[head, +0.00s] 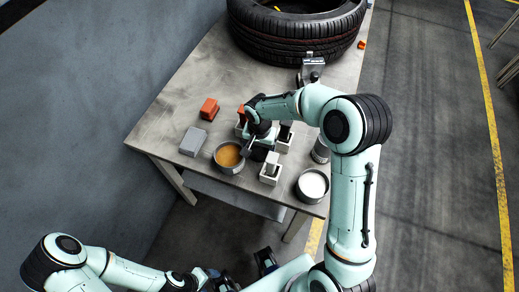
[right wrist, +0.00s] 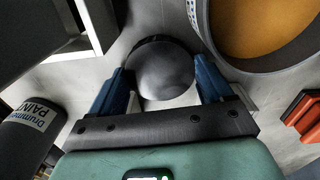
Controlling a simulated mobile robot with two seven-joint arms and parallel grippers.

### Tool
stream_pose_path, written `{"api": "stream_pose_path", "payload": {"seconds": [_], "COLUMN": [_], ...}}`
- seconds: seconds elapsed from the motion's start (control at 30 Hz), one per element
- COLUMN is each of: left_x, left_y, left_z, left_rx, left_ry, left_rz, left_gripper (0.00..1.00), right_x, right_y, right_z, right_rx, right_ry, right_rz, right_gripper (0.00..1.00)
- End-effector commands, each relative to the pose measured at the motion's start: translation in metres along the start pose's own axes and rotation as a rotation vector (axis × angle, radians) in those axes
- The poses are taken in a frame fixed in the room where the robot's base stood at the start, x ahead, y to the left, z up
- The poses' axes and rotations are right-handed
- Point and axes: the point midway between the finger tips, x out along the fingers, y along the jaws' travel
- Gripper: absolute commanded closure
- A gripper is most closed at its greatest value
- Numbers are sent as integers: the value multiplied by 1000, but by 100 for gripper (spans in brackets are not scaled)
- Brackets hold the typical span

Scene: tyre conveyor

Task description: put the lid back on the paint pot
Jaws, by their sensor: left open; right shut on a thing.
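A grey pot with orange-brown paint (head: 228,155) stands open near the table's front edge; it also shows at the upper right in the right wrist view (right wrist: 265,25). A second open pot with white contents (head: 312,184) stands at the front right corner. My right gripper (head: 249,146) is low over the table, just right of the brown pot. In the right wrist view it is shut on a dark round thing (right wrist: 160,72); I cannot tell whether this is the lid. My left gripper (head: 236,274) is open and empty, in front of the table.
A tyre (head: 300,32) lies at the back of the table (head: 190,85). A red block (head: 209,109) and grey block (head: 194,141) are at left. A pale stand (head: 270,172) is between the pots. A dark can labelled PAINT (right wrist: 28,135) is close to my right gripper.

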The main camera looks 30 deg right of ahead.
Motion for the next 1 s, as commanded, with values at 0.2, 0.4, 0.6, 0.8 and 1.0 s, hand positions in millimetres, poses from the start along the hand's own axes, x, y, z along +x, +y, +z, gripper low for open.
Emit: {"api": "stream_pose_path", "payload": {"seconds": [0.2, 0.4, 0.6, 0.8, 1.0], "left_x": [0, -2, -6, -12, -17], "left_y": [0, 1, 3, 5, 8], "left_z": [0, 0, -1, -3, -4], "left_rx": [0, 0, 1, 2, 3], "left_ry": [0, 1, 3, 6, 9], "left_rz": [0, 0, 1, 2, 3], "left_gripper": [32, 32, 32, 32, 32], "right_x": [-6, -30, -76, -128, -169], "right_y": [0, -1, -1, -1, -1], "right_z": [0, -1, -1, -1, 0], "right_rx": [1, 1, 0, -1, 0], "right_ry": [2, 4, 6, 5, 3], "right_rz": [-1, -4, -5, -5, -4], "right_gripper": [53, 53, 53, 53, 53]}}
